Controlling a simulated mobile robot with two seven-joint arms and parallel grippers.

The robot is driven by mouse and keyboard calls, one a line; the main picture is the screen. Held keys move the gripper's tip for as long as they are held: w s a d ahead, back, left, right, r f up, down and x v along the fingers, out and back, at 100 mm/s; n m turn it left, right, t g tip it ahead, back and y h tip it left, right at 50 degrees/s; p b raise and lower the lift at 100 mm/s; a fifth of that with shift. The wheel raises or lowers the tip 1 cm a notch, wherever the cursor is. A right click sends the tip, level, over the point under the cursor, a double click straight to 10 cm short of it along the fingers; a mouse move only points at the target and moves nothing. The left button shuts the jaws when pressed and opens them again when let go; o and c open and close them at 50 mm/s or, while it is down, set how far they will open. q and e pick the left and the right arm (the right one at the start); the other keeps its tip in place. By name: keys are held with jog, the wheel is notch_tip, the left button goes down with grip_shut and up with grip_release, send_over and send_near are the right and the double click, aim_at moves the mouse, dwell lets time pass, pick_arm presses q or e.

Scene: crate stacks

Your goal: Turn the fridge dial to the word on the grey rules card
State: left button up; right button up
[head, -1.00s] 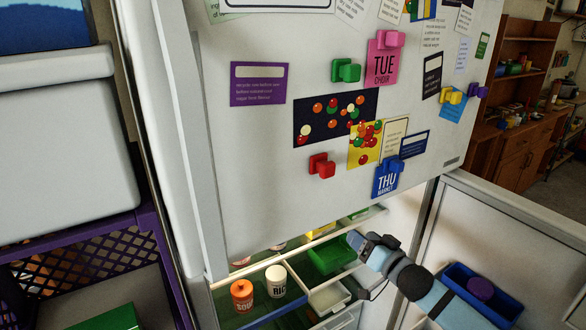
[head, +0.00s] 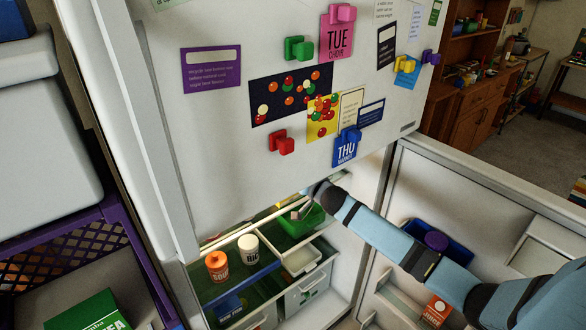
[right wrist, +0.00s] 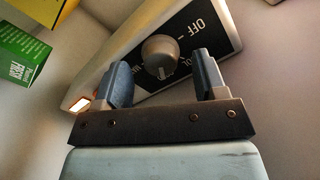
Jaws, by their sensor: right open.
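The fridge dial (right wrist: 160,57) is a round grey knob on a black panel (right wrist: 215,25) in the right wrist view. "OFF" shows on the panel's upper right; a word at the right is partly hidden by a finger. My right gripper (right wrist: 161,80) is open, its two blue fingers on either side of the dial in the picture; I cannot tell whether they touch it. In the head view my right gripper (head: 303,210) is inside the open lower fridge compartment. Several cards hang on the upper door (head: 220,130); I cannot make out which is the grey rules card. My left gripper is out of view.
The open lower door (head: 470,190) stands at the right, with a blue bin (head: 462,255) on it. An orange soup jar (head: 217,266) and a white jar (head: 248,248) stand on a shelf. A green box (right wrist: 20,55) is near the gripper. A purple crate (head: 120,222) is at the left.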

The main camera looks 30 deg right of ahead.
jog(key=shift+w, duration=0.6)
jog(key=c, duration=0.9)
